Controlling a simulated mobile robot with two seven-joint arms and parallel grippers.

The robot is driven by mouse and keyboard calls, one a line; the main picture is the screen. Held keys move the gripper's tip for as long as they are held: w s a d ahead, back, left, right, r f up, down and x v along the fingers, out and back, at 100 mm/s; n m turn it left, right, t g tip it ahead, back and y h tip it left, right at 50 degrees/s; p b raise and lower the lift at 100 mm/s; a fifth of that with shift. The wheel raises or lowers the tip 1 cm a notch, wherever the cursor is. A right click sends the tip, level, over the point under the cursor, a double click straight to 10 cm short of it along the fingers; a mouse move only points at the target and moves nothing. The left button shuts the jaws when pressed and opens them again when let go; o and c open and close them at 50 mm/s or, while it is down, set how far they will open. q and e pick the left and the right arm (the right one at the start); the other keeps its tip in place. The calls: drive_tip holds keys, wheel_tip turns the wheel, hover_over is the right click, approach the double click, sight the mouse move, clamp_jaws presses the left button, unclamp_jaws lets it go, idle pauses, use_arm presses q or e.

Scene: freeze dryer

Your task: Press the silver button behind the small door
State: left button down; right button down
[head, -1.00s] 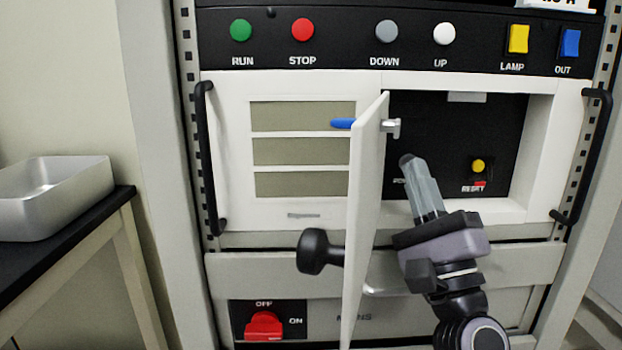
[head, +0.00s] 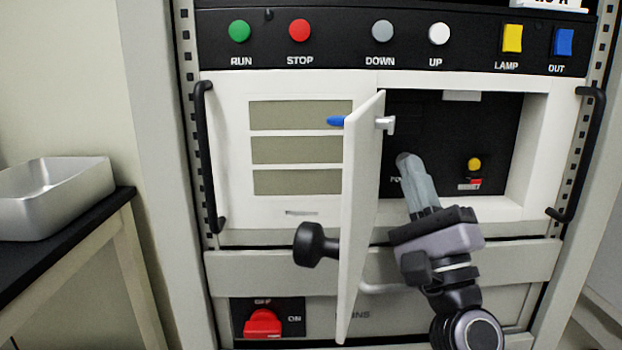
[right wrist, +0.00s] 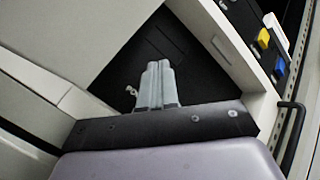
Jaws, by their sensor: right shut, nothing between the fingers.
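The small white door (head: 358,220) stands swung open, seen nearly edge-on, with a blue handle (head: 336,121) on its outer side and a silver latch (head: 385,124) on its inner side. Behind it is a dark recess (head: 440,125). My right gripper (head: 405,160) is shut and empty. Its grey fingers reach into the recess, tips in front of the back panel near a partly covered label. I cannot tell whether they touch the panel. No silver button can be made out clearly; the fingers cover part of the panel. The right wrist view shows the shut fingers (right wrist: 157,68) pointing into the recess.
A yellow button (head: 474,164) with a red piece below sits right of the fingers in the recess. A black knob (head: 310,244) sticks out left of the door. Black handles (head: 205,150) flank the panel. A red mains switch (head: 263,322) is below.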

drive_tip(key=shift+w+d+r, duration=0.4)
drive_tip(key=shift+w+r, duration=0.05)
drive_tip(key=shift+r, duration=0.05)
idle(0.4)
drive_tip(key=shift+s+a+f+h, duration=0.1)
drive_tip(key=shift+s+h, duration=0.05)
drive_tip(key=shift+h, duration=0.15)
drive_tip(key=shift+s+a+f+p, duration=0.15)
drive_tip(key=shift+s+p, duration=0.2)
drive_tip(key=shift+p, duration=0.1)
drive_tip(key=shift+s+a+f+p, duration=0.15)
drive_tip(key=shift+s+p, duration=0.2)
drive_tip(key=shift+p, duration=0.05)
drive_tip(key=shift+s+d+f+p, duration=0.15)
drive_tip(key=shift+s+p, duration=0.25)
drive_tip(key=shift+s, duration=1.5)
